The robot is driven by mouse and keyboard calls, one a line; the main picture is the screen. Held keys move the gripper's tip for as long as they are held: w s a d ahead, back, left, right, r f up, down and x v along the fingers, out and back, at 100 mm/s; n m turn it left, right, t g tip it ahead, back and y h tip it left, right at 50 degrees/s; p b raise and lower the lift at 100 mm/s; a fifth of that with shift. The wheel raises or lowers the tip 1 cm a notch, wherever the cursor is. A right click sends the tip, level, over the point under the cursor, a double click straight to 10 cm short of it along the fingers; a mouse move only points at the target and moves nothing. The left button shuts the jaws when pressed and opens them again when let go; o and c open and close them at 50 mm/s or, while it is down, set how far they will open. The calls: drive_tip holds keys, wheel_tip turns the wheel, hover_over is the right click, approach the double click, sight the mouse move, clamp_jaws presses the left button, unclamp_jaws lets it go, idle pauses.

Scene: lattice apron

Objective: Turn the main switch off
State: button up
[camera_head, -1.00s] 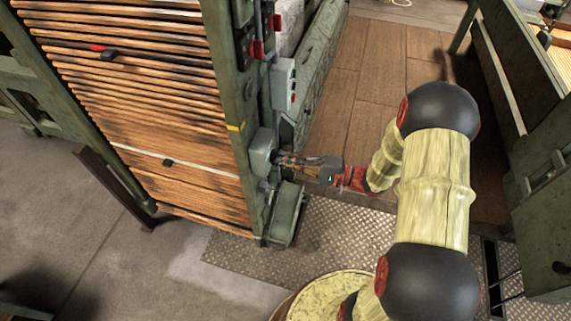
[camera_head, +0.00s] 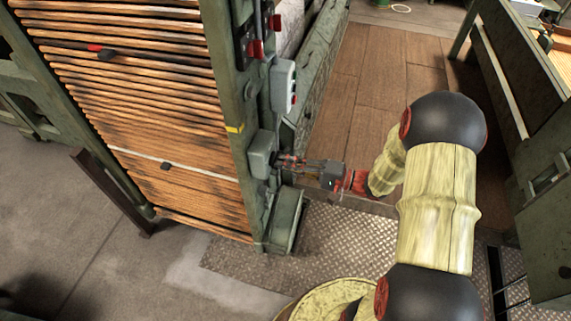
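My gripper (camera_head: 284,162) reaches in from the right, its fingers pointing left at the grey-green switch box (camera_head: 261,153) on the side of the green post. The fingertips are at the front of this box, where something small and reddish shows between or behind them. The switch handle itself is too small and covered to make out, and I cannot tell whether the fingers touch it. The finger gap is too small to judge. No label shows which box is the main switch.
Above the box are a grey control box (camera_head: 284,86) with buttons and red handles (camera_head: 255,48). A slatted wooden panel (camera_head: 150,120) fills the left. A green footing (camera_head: 285,220) stands below. The plank floor (camera_head: 350,90) and metal floor plate (camera_head: 345,240) are clear.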

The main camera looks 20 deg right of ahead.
drive_tip(key=o, duration=0.4)
drive_tip(key=shift+o, duration=0.2)
drive_tip(key=v, duration=1.2)
